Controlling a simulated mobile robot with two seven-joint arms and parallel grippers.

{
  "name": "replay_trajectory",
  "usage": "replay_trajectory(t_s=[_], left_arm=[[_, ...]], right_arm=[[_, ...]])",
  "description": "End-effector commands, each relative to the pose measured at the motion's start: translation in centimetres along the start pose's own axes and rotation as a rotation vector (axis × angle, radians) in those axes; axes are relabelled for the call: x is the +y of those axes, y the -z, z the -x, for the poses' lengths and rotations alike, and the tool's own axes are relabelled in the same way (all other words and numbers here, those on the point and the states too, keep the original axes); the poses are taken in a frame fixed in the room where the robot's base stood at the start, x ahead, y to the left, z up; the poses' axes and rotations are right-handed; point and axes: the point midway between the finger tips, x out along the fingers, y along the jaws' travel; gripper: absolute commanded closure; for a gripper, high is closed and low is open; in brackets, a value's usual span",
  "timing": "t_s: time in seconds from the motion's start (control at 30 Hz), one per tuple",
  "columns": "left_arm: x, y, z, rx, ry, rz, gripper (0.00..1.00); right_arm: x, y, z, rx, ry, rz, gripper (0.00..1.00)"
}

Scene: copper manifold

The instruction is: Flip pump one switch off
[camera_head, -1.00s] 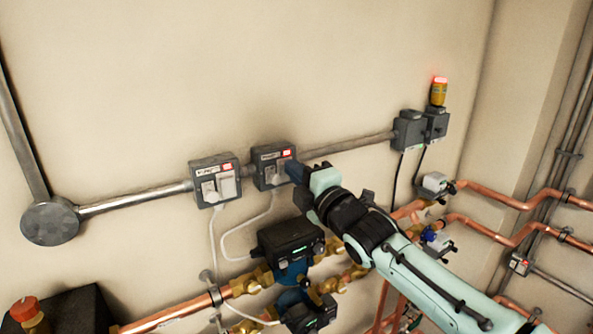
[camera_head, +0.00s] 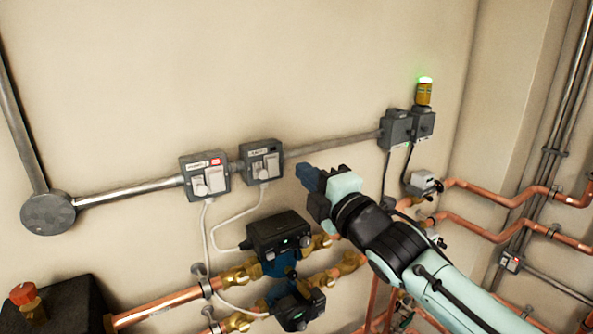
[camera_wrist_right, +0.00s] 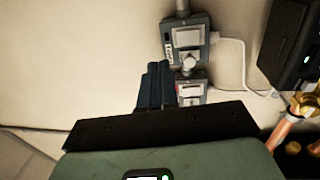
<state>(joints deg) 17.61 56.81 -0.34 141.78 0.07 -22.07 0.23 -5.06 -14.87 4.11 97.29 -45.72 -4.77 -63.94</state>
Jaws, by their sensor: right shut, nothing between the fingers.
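Two grey switch boxes sit on the wall conduit in the head view. The left box (camera_head: 205,176) shows a red patch by its label; the right box (camera_head: 262,161) shows no red. Which is pump one I cannot read. Each has a pale switch plate and a plug with a white cable. My right gripper (camera_head: 304,172) is shut and empty, apart from and to the right of the right box. In the right wrist view its dark fingers (camera_wrist_right: 155,85) partly overlap the red-marked box (camera_wrist_right: 191,92); the other box (camera_wrist_right: 186,40) shows above it. My left gripper is out of view.
A beacon (camera_head: 425,92) glows green above dark boxes (camera_head: 396,128). Below the switches are two pumps (camera_head: 279,236) (camera_head: 298,306) with brass fittings and copper pipes (camera_head: 160,308). More copper pipes run at the right. The wall above the conduit is clear.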

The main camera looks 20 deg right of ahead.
Motion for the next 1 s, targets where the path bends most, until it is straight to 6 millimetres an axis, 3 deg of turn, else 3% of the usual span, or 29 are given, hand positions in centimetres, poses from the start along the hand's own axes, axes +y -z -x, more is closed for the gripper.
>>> replay_trajectory(t_s=[0.13,0.33,1.0], left_arm=[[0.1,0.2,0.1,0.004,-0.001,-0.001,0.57],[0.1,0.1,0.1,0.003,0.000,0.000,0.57],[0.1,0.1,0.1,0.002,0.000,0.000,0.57]], right_arm=[[0.8,0.1,2.9,0.003,0.000,-0.002,1.00],[1.2,0.0,5.0,0.001,0.003,-0.001,1.00],[1.2,0.0,5.3,0.001,0.004,-0.001,1.00]])
